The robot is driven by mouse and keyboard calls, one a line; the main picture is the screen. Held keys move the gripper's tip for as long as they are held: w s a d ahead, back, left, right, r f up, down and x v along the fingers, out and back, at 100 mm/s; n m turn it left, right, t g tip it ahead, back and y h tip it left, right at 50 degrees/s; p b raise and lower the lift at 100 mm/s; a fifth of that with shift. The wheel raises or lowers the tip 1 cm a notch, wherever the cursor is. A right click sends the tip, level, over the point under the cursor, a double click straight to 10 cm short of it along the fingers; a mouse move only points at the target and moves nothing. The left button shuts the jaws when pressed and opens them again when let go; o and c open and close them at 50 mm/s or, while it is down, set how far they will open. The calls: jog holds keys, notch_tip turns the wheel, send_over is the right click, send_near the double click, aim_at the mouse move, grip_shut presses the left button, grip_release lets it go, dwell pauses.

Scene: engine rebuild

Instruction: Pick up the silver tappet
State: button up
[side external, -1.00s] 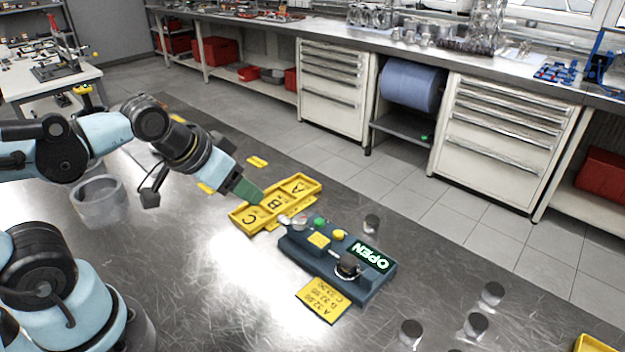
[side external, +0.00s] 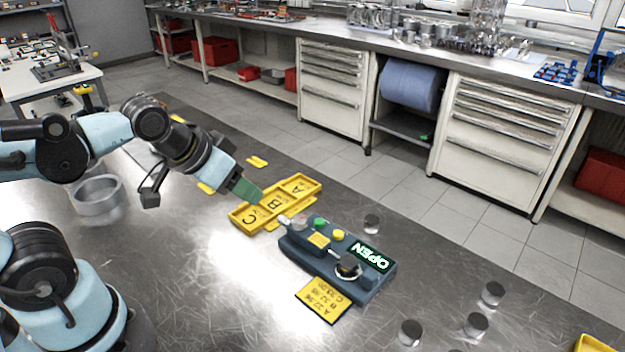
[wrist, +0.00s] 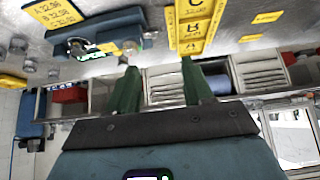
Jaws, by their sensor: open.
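Several short silver tappets stand on the metal table in the side view: one behind the measuring device (side external: 372,224), and others at the lower right (side external: 492,293), (side external: 476,325), (side external: 410,332). Some also show at the left of the wrist view (wrist: 18,45). A small silver piece (side external: 299,223) sits at the left end of the dark blue device (side external: 325,272); I cannot tell if it is a tappet. My gripper (side external: 250,192) hangs above the yellow tray, left of the device. Its green fingers (wrist: 162,85) are apart with nothing between them.
The yellow tray (side external: 240,219) has compartments marked A, B and C. The device has a lit OPEN display (side external: 371,257), buttons and a dark knob. A yellow label plate (side external: 322,301) lies in front. Table between device and lower-right tappets is clear.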

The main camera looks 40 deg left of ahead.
jog(key=shift+c, duration=0.5)
jog(key=m+g, duration=0.3)
jog(key=g, duration=0.4)
send_over(349, 260)
jog(key=shift+f, duration=5.5)
jog(key=c, duration=0.7)
